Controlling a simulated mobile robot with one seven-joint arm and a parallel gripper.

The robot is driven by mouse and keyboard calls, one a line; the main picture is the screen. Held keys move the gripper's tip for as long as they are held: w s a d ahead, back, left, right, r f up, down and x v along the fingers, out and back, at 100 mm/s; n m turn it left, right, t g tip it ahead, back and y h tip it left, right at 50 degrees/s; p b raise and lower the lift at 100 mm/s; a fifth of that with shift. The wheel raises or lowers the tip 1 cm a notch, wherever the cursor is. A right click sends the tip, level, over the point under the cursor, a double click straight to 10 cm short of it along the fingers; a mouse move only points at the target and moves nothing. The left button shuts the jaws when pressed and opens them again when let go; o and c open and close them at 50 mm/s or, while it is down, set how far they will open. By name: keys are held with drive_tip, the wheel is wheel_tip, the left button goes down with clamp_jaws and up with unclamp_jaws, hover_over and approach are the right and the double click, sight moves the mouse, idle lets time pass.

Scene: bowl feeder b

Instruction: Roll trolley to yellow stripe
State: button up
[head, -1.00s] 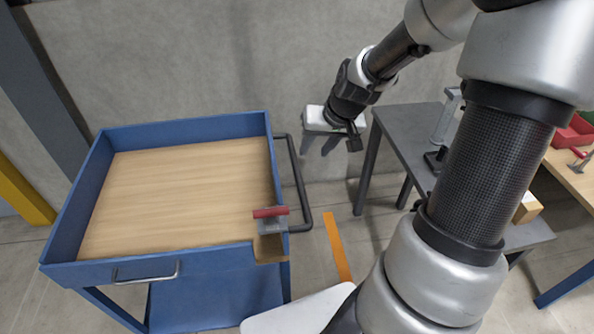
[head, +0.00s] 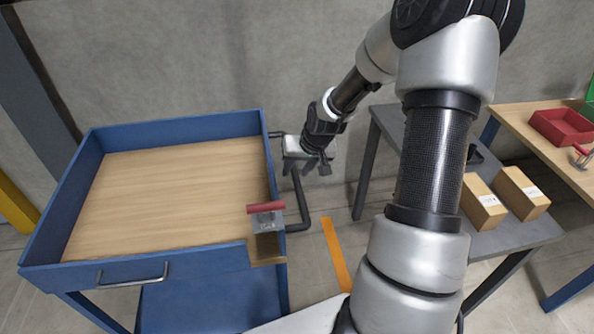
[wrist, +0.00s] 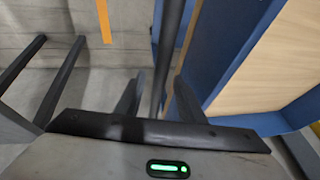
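The trolley (head: 160,265) is a blue cart with a wood-coloured top and a dark bar handle (head: 302,205) on its right side. The orange-yellow stripe (head: 336,255) lies on the floor to the right of the trolley; it also shows in the wrist view (wrist: 104,20). My gripper (head: 299,168) is at the far part of the handle. In the wrist view my gripper (wrist: 158,82) is open, its two fingers apart with the handle bar (wrist: 170,45) running between them. Contact with the bar cannot be told.
A red-handled clamp-like part (head: 266,212) sits at the trolley's near right corner. A grey table (head: 490,238) with cardboard boxes (head: 521,193) stands to the right. A wooden bench (head: 530,120) holds a red bin (head: 563,127). A wall is behind.

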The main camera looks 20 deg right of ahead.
clamp_jaws()
drive_tip(key=shift+d, duration=0.1)
